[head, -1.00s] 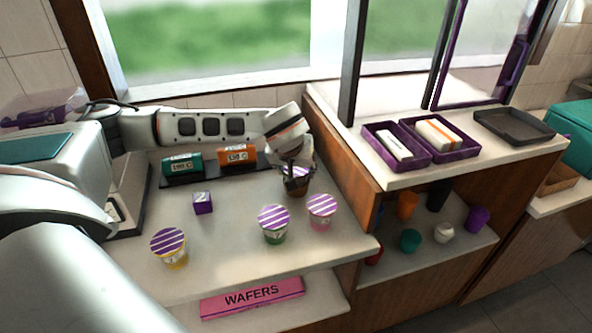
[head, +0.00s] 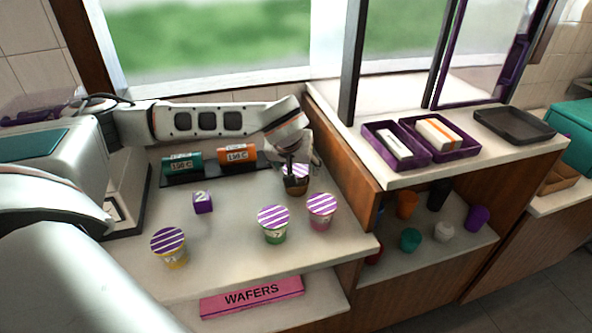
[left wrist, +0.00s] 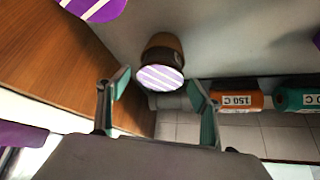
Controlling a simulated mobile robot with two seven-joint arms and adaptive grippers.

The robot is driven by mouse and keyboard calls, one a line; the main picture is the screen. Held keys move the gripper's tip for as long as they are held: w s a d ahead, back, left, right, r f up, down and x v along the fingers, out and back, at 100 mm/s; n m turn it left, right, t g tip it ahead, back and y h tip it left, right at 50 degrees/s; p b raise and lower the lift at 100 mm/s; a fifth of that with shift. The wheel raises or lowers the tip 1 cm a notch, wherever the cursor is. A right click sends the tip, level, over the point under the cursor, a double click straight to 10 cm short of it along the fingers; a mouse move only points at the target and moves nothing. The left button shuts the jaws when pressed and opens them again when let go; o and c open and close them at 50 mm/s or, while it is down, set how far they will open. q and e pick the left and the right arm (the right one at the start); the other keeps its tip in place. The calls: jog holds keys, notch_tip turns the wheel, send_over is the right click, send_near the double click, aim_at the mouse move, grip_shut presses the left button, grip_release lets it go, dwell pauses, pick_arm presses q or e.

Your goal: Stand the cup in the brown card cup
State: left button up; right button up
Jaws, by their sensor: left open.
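A cup with a purple-and-white striped lid (head: 298,171) stands upright in the brown card cup (head: 296,188) at the back right of the counter. In the left wrist view the striped lid (left wrist: 160,79) shows at the mouth of the brown card cup (left wrist: 161,50). How deep the cup sits is hidden. My left gripper (head: 291,160) is open just above and behind it. In the left wrist view the fingers (left wrist: 160,88) are spread on either side of the lid, apart from it. My right gripper is not in view.
Striped-lid cups in yellow (head: 169,248), green (head: 273,224) and pink (head: 321,211) stand nearer the front. A small purple cube (head: 203,202) is to the left. A wooden side wall (head: 345,150) rises to the right.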

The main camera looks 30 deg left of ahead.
pick_arm(q)
jog(key=v, duration=1)
jog(key=shift+s, duration=0.2)
